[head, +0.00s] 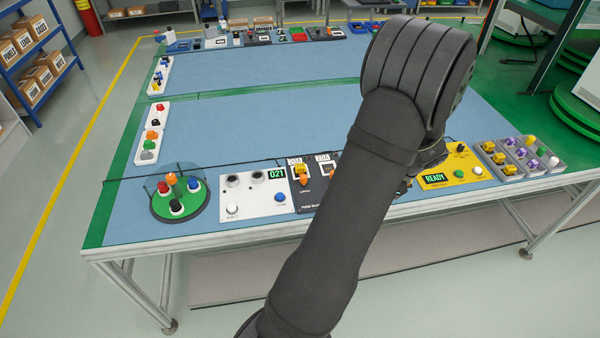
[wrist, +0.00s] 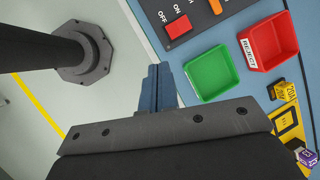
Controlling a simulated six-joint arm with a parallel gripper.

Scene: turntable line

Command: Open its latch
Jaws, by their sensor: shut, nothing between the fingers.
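A dark panel (head: 306,202) near the table's front edge carries frames marked 20A. A yellow piece (head: 299,168) and an orange lever-like part (head: 305,179) sit on it; this may be the latch, but it is too small to tell its position. My arm covers the panel's right side. In the wrist view my gripper (wrist: 160,68) has its blue fingers together with nothing between them. The fingertips are left of a green bin (wrist: 209,73), apart from it. In the head view my gripper is hidden behind my arm.
A red REJECT bin (wrist: 270,42) and a red rocker switch (wrist: 177,27) are near the fingers. A white panel reading 021 (head: 255,200), a round green turntable (head: 195,210) and a yellow READY panel (head: 460,176) line the front edge. The blue table's middle is clear.

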